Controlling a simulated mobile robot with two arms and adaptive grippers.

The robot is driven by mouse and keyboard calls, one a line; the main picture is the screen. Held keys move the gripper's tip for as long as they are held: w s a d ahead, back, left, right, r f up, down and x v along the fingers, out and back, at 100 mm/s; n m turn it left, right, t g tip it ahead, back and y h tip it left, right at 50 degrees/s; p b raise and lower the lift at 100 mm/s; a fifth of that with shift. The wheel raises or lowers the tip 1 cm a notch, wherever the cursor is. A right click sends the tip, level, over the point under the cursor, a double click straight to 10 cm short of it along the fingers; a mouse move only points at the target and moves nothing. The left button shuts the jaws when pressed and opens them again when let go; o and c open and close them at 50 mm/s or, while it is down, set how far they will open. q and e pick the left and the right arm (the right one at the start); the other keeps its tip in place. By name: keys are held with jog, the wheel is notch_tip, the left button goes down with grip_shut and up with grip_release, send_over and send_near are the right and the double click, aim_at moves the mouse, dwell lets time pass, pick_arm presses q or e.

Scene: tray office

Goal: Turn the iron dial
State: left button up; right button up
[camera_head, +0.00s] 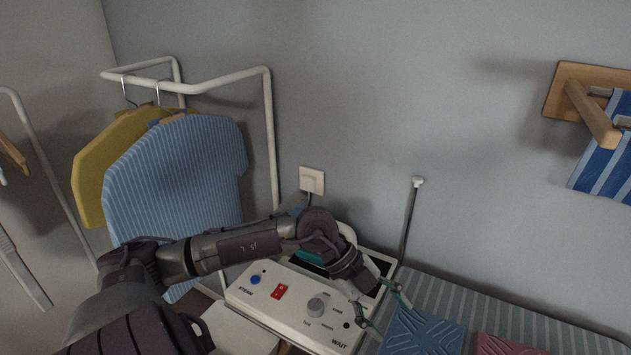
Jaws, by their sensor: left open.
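The iron dial (317,307) is a round grey knob on a white control panel (262,303). Small labels are printed around it, too small to read surely. The panel also carries a red switch (279,291), a blue button (255,279) and the words STEAM and WAIT. My left gripper (385,316) is open and empty, just right of the dial and over the panel's right end, with its fingers apart. I cannot tell its height above the panel. My left arm and wrist cover the panel's back part and most of the iron behind it. My right gripper is out of view.
A striped ironing board (500,318) extends right, with a blue folded cloth (420,335) and a red one (505,345) near the gripper. A thin upright rod (410,220) stands behind. A clothes rack (270,140) with shirts stands left. A wall socket (312,181) is behind.

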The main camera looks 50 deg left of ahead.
pick_arm(q)
jog(key=a+f+n+g+y, duration=0.1)
jog(key=a+y, duration=0.3)
jog(key=a, duration=0.3)
jog(key=n+g+y, duration=0.2)
jog(key=n+y, duration=0.1)
jog(key=y, duration=0.2)
send_near(315, 305)
jog(key=shift+h, duration=0.3)
jog(key=f+p, duration=0.1)
jog(key=f, duration=0.2)
jog(key=f+p, duration=0.1)
jog(key=f, duration=0.2)
jog(key=f+p, duration=0.1)
jog(key=f, duration=0.2)
jog(key=shift+w+a+f, duration=0.2)
jog(key=shift+a+f, duration=0.05)
